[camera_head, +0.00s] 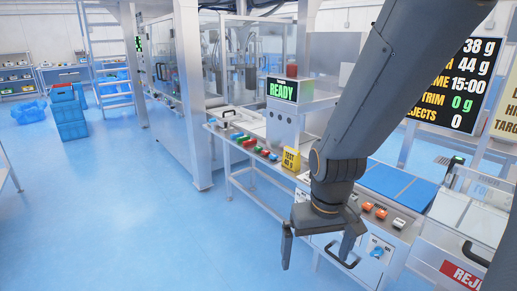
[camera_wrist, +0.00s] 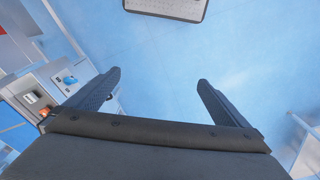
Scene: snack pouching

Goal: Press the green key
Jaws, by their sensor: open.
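My gripper (camera_head: 316,258) hangs pointing down in the head view, its two fingers spread apart with nothing between them. It is in front of the near machine's cabinet, below its button panel. In the wrist view my gripper (camera_wrist: 159,80) also shows open, over bare blue floor. Small coloured keys sit in a row on the bench farther back, left of my arm. Green shows among them, near a green key (camera_head: 257,149); they are small, and I cannot tell which green one the task means. My gripper is well apart from that row.
A yellow test block (camera_head: 291,159) stands beside the key row, with a READY display (camera_head: 283,91) above. The floor (camera_head: 150,230) at left is clear.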

